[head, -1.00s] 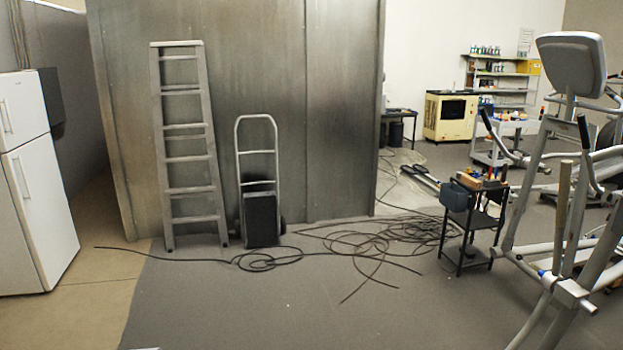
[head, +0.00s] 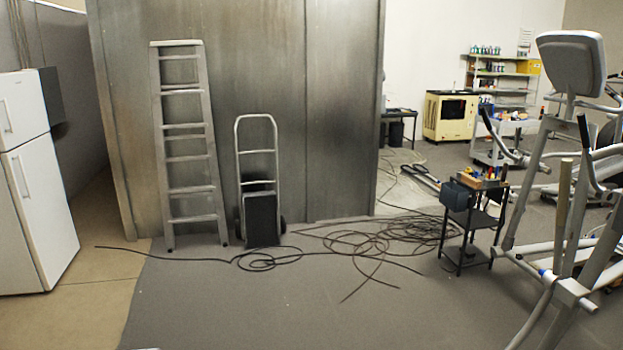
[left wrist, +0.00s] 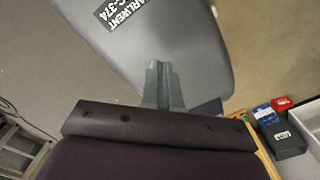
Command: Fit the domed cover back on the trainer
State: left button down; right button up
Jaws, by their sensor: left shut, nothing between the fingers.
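The elliptical trainer (head: 565,215) stands at the right edge of the head view, with its grey console on top and its lower parts cut off by the frame. My left gripper (left wrist: 162,68) shows only in the left wrist view. Its fingers are shut together with nothing between them. Beyond and beneath the fingers is a smooth grey panel (left wrist: 170,40) with a rounded edge and a black label with white lettering. I cannot tell whether this panel is the domed cover, or whether the fingers touch it. No domed cover is clearly recognizable in the head view. My right gripper is in neither view.
Dark cable (head: 375,240) lies coiled across the grey floor. A small black stand (head: 466,255) with tools is beside the trainer. A ladder (head: 188,160) and hand truck (head: 260,190) lean at the metal wall. Red (left wrist: 264,114) and blue (left wrist: 282,103) boxes show in the left wrist view.

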pick_arm(q)
jog(key=shift+f+b, duration=1.8)
jog(key=shift+f, duration=0.4)
jog(key=shift+r, duration=0.1)
jog(key=shift+r, duration=0.1)
notch_tip(320, 180, up, 7)
jog(key=p, duration=0.5)
